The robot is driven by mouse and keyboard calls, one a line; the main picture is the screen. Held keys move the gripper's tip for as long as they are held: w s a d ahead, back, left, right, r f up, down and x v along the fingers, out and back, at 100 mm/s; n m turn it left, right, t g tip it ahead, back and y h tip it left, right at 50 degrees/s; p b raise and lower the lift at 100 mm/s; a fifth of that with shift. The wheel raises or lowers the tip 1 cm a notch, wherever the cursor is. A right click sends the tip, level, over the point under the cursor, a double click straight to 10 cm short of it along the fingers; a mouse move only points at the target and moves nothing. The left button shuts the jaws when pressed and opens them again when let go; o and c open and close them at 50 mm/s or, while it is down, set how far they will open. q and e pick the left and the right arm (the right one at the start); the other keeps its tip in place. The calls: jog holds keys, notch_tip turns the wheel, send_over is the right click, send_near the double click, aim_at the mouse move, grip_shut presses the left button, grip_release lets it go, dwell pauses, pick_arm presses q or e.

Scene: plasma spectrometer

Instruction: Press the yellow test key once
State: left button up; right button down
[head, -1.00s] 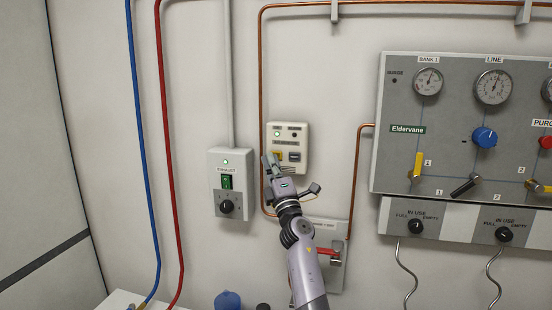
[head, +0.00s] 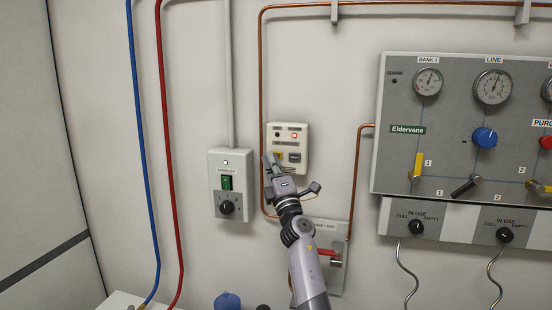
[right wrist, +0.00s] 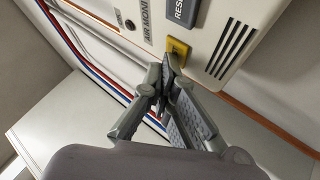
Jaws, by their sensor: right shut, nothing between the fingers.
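The yellow test key (head: 278,155) is on the lower left of a cream wall box (head: 300,146). In the right wrist view the yellow key (right wrist: 178,47) sits just beyond the fingertips, below a dark RESET key (right wrist: 183,10). My right gripper (head: 269,160) is shut and empty, its tips at the key and hiding part of it in the head view. In the right wrist view the right gripper's tips (right wrist: 169,62) are at the key's near edge; I cannot tell if they touch it. A red lamp (head: 294,135) is lit on the box. My left gripper is not in view.
A switch box with a green rocker and black knob (head: 227,206) is left of the cream box. A copper pipe (head: 261,90) runs close by. A red-handled valve (head: 329,253) is below, and a gauge panel (head: 452,140) is at right.

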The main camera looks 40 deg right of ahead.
jog(key=shift+s+a, duration=0.1)
dwell(0.3)
jog(key=shift+s+a+p, duration=0.45)
jog(key=shift+s+p, duration=0.05)
jog(key=shift+p, duration=0.1)
jog(key=s+a+p, duration=0.1)
jog(key=a, duration=0.1)
jog(key=s+a+p, duration=0.1)
jog(key=s+a, duration=0.1)
jog(key=shift+s+p, duration=0.1)
jog(key=shift+p, duration=0.3)
jog(key=shift+d, duration=0.1)
dwell(0.5)
